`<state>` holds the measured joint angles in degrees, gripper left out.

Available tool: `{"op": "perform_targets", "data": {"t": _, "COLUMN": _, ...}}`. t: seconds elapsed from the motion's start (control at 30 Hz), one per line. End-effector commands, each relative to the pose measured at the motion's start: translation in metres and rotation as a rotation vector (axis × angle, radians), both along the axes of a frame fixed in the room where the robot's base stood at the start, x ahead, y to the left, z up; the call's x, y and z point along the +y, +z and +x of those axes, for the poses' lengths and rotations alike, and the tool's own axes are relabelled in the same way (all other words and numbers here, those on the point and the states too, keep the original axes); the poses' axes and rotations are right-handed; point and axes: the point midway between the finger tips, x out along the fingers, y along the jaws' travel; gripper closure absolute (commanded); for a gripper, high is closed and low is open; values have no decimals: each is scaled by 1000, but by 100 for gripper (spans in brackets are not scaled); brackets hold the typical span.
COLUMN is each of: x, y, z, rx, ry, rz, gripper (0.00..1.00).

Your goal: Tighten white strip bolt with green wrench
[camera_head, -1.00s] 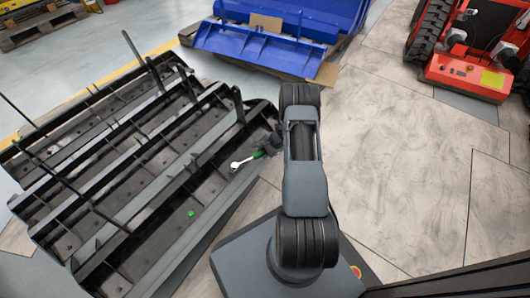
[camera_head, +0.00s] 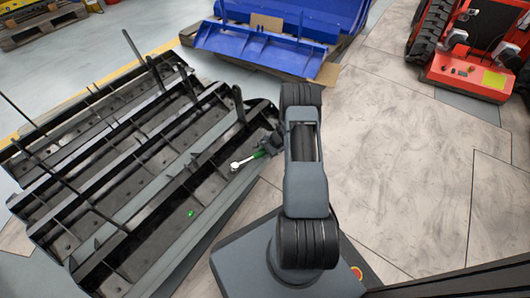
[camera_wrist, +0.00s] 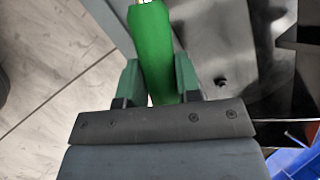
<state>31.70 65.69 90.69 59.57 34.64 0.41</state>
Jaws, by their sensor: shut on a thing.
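The green wrench (camera_head: 258,154) has a green handle and a silver head that points left in the head view. My gripper (camera_head: 271,146) is shut on its handle and holds it over the near edge of the black metal frame (camera_head: 150,215). In the wrist view the green handle (camera_wrist: 151,50) stands between my two green fingers (camera_wrist: 152,84), and the silver head is cut off at the top edge. A small bright green spot (camera_head: 191,213) lies on the frame's near channel. I cannot make out a white strip or its bolt.
Upright black posts (camera_head: 238,104) and thin rods rise from the frame. Blue metal parts (camera_head: 262,45) lie on a pallet at the back. A red tracked machine (camera_head: 468,72) stands at the upper right. The tiled floor (camera_head: 400,170) on the right is clear.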

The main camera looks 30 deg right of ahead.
Motion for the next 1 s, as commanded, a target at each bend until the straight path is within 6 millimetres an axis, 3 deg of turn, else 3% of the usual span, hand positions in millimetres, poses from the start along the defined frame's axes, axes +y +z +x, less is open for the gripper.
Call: {"op": "perform_targets", "data": {"t": 1.0, "x": 1, "y": -8, "z": 3, "rx": -1, "ry": 1, "rz": 0, "gripper": 100}}
